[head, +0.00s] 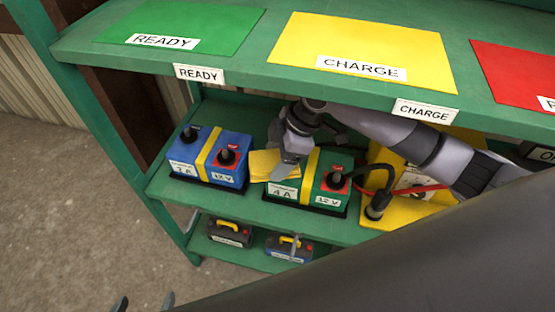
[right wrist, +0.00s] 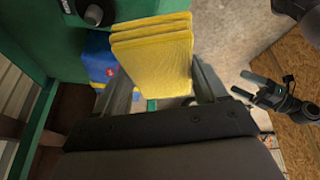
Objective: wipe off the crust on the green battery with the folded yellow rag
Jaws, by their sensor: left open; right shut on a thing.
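The green battery (head: 308,192), marked 4 A and 12 V with a yellow strap, stands on the middle shelf in the head view. A black cable runs to its right terminal, by a red cap. My right gripper (head: 282,172) is at its left end, shut on the folded yellow rag (head: 262,165). The rag also shows between the fingers in the right wrist view (right wrist: 153,52). Gripper and rag hide the left terminal, and I cannot make out the crust. My left gripper (head: 144,304) is open and empty, low in front of the rack.
A blue battery (head: 225,152) stands just left of the green one. A yellow charger (head: 408,210) with black and red leads is to the right. Smaller batteries (head: 230,233) sit on the shelf below. The floor at left is clear.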

